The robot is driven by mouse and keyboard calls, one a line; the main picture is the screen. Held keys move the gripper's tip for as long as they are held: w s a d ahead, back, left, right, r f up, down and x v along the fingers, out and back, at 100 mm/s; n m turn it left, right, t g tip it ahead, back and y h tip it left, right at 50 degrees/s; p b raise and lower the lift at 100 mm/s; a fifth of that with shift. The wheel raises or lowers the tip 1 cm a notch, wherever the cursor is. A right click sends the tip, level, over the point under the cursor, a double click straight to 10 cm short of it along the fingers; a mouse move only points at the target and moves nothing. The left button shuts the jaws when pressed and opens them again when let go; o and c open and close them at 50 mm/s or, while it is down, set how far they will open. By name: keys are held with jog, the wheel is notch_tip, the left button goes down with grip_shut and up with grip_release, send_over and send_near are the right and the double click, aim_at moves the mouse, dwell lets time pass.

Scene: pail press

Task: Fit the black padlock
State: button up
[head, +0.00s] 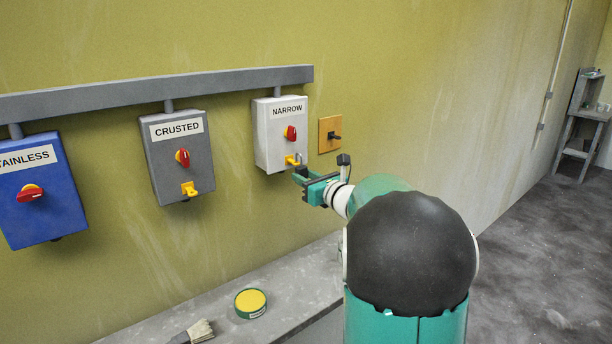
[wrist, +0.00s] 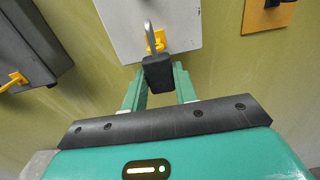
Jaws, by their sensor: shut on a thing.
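The black padlock (wrist: 157,73) is between the fingertips of my gripper (wrist: 158,88) in the wrist view, its grey shackle pointing up. My gripper is shut on its body. The shackle overlaps the yellow hasp (wrist: 156,41) on the white box labelled NARROW (head: 281,135); I cannot tell whether it passes through the hasp. In the head view my gripper (head: 301,177) is just below that box's yellow hasp (head: 292,161), and the padlock is too small to make out clearly. A red and yellow switch (head: 290,133) sits above the hasp.
A grey box labelled CRUSTED (head: 178,158) and a blue box (head: 43,190) hang to the left under a grey rail (head: 160,88). An orange plate with a black lever (head: 330,134) is close on the right. A brush (head: 194,331) and a yellow-topped tin (head: 250,303) lie on the ledge below.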

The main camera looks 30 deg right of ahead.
jog(key=shift+f, duration=0.6)
jog(key=shift+f, duration=0.6)
jog(key=o, duration=1.1)
jog(key=shift+c, duration=0.3)
jog(key=s, duration=0.9)
jog(key=shift+d, duration=0.25)
